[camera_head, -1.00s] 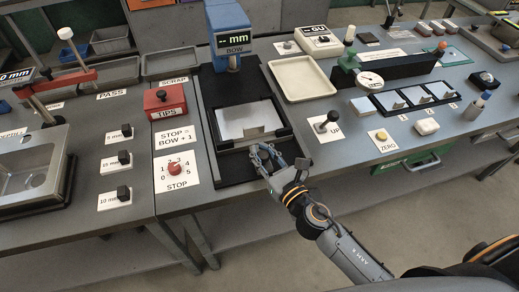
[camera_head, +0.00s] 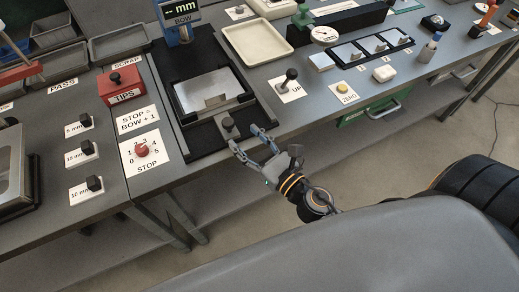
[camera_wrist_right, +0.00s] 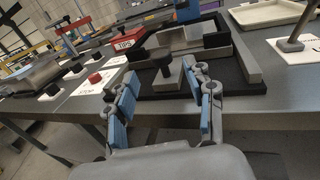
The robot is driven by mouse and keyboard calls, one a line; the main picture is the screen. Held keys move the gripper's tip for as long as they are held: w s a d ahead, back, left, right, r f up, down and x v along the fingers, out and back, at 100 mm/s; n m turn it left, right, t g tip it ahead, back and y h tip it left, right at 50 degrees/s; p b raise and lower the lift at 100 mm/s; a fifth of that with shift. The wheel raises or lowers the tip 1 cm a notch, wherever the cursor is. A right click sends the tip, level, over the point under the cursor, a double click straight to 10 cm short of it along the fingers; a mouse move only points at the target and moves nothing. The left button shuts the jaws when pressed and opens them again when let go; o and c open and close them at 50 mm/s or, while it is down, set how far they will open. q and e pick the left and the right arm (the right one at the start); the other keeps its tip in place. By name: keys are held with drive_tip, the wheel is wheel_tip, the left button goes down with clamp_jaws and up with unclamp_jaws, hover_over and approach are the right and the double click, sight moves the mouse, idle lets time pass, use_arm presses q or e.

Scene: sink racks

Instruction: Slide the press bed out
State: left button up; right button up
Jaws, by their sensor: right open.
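The press bed is a black-framed tray (camera_head: 181,117) under the blue BOW press (camera_head: 181,15), with a flat silver plate (camera_head: 205,92) lying in it. A dark upright knob (camera_head: 228,124) stands on a small block at the front of the bed. It also shows in the right wrist view (camera_wrist_right: 163,66). My right gripper (camera_head: 245,140) is open and empty just in front of the knob, at the bench's front edge. In the wrist view its blue-padded fingers (camera_wrist_right: 160,78) are spread to either side of the knob, which stands beyond them. My left gripper is not in view.
To the right are a cream tray (camera_head: 256,41), the UP lever (camera_head: 288,80) and the yellow ZERO button (camera_head: 343,87). The floor in front of the bench is clear.

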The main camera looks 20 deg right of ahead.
drive_tip(key=shift+v, duration=2.25)
drive_tip(key=s+d+f+m+g+h, duration=0.1)
drive_tip(key=s+f+m+g+h, duration=0.15)
drive_tip(key=f+m, duration=1.05)
drive_tip(key=s+d+f+m+g+h, duration=0.1)
drive_tip(key=s+f+m+g, duration=0.45)
drive_tip(key=f, duration=1.35)
drive_tip(key=s+d+f+m+g+h, duration=0.1)
drive_tip(key=s+f+m+g, duration=0.3)
drive_tip(key=s+f+m, duration=0.5)
drive_tip(key=s+d+f+m+g, duration=0.4)
drive_tip(key=s+f+m, duration=0.5)
drive_tip(key=s, duration=0.4)
drive_tip(key=shift+d+f+h, duration=0.25)
drive_tip(key=shift+f+h, duration=0.1)
drive_tip(key=shift+f, duration=0.35)
